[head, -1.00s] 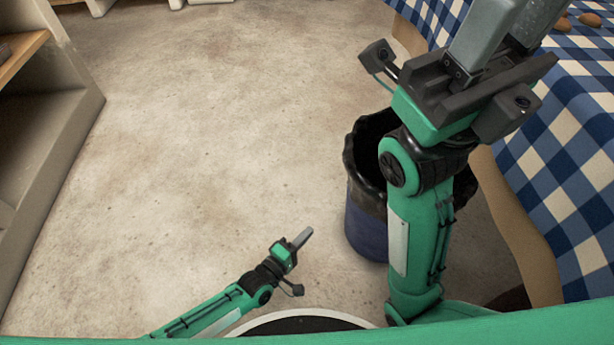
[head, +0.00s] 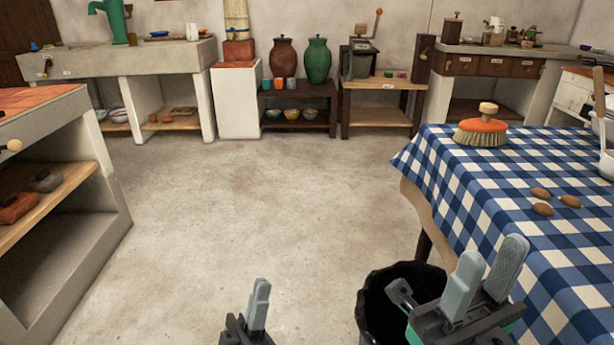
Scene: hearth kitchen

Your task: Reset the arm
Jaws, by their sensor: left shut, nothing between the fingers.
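My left gripper (head: 261,290) shows at the bottom middle, over bare floor. Its grey fingers are together with nothing between them. My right gripper (head: 490,260) is at the lower right, its two grey fingers pointing up and apart, with nothing between them. In the picture it overlaps the dark bin and the near edge of the cloth-covered table. Most of both arms is below the picture edge.
A dark bin (head: 376,305) stands beside the table with the blue checked cloth (head: 470,190). On the cloth are a brush (head: 482,132) and several brown eggs (head: 542,209). A shelf unit (head: 75,225) stands left. The middle floor (head: 250,200) is clear.

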